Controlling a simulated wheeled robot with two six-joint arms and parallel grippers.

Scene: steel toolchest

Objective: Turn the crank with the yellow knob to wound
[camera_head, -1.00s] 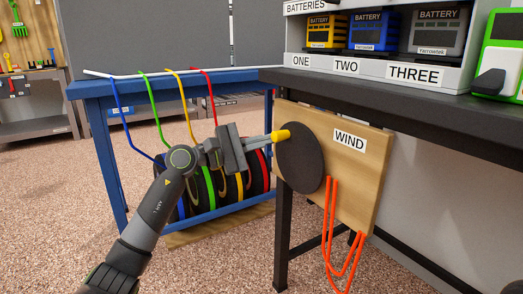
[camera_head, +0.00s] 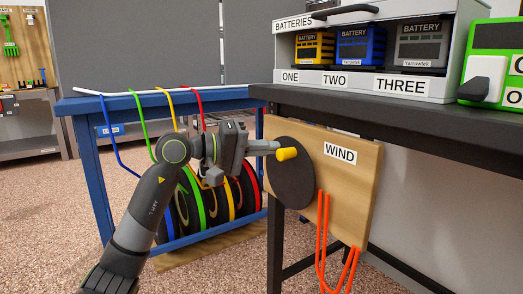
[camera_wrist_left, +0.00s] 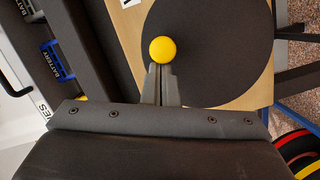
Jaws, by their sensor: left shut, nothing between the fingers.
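The crank is a dark round disc (camera_head: 292,178) on a wooden board labelled WIND (camera_head: 350,190), with a yellow knob (camera_head: 287,154) sticking out near its upper part. An orange cord (camera_head: 322,240) hangs below the board. My left gripper (camera_head: 272,147) is shut, with its fingertips close beside the knob. In the left wrist view the knob (camera_wrist_left: 163,49) sits just beyond the tips of the closed fingers (camera_wrist_left: 160,70), not between them. I cannot tell whether the tips touch it. My right gripper is not in view.
A dark workbench (camera_head: 400,112) stands above the board, with a battery case (camera_head: 375,88) and a green device (camera_head: 490,80) on it. A blue rack (camera_head: 90,150) with cable reels (camera_head: 215,203) stands behind my left arm. The speckled floor is open at left.

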